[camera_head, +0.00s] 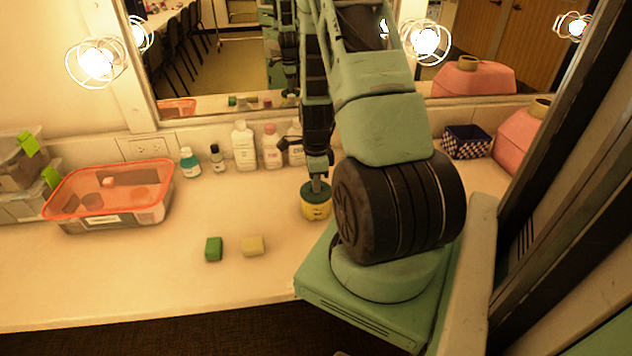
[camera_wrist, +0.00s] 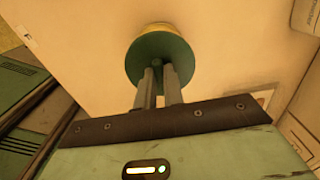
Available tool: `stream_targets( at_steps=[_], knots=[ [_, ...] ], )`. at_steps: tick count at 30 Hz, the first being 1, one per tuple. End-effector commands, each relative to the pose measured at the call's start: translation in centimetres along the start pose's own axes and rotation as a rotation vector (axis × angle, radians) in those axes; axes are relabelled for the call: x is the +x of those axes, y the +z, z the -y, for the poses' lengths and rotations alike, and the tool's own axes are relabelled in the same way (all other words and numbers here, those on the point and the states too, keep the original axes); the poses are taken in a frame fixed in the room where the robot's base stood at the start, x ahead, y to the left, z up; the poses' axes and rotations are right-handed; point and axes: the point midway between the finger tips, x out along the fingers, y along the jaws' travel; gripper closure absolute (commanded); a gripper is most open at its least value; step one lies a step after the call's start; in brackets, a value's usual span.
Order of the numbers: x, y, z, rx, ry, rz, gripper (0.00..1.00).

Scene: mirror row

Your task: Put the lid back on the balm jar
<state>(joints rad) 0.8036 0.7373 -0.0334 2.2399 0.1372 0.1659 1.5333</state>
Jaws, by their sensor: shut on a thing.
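The yellow balm jar (camera_head: 316,212) stands upright on the counter beside my arm's base. The dark green round lid (camera_head: 306,193) is at the jar's mouth, and I cannot tell whether it is fully seated. My gripper (camera_head: 317,184) points down from above, shut on the lid. In the wrist view, the fingers of my gripper (camera_wrist: 162,75) meet the middle of the green lid (camera_wrist: 145,55). A strip of the yellow jar (camera_wrist: 158,28) shows beyond the lid's far edge; the rest is hidden by it.
A green block (camera_head: 214,249) and a pale yellow block (camera_head: 253,246) lie to the left on the counter (camera_head: 160,280). An orange-rimmed clear bin (camera_head: 110,197) stands farther left. Several bottles (camera_head: 243,146) line the wall under the mirror. A checkered box (camera_head: 466,142) is at the right.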

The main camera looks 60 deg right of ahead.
Motion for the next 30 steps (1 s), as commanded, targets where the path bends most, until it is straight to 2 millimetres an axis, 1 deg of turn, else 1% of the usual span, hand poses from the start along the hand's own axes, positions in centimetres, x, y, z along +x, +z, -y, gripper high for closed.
stream_targets(
  at_steps=[13,14,15,16,22,23,24,25,30],
  knots=[
    [0.05,-0.01,0.0,0.0,0.0,0.0,1.0],
    [0.04,-0.01,0.0,0.0,0.0,0.0,0.85],
    [0.04,-0.01,0.0,0.0,0.0,0.0,0.74],
    [0.04,0.0,0.0,0.0,0.0,0.0,0.65],
    [0.04,0.0,0.0,0.0,0.0,0.0,0.65],
    [0.04,0.0,-0.01,0.0,0.0,0.0,0.59],
    [0.04,0.0,-0.01,0.0,0.0,0.0,0.48],
    [0.04,0.0,-0.01,0.0,0.0,0.0,0.43],
    [0.04,0.0,-0.01,0.0,0.0,0.0,0.43]
  ],
)
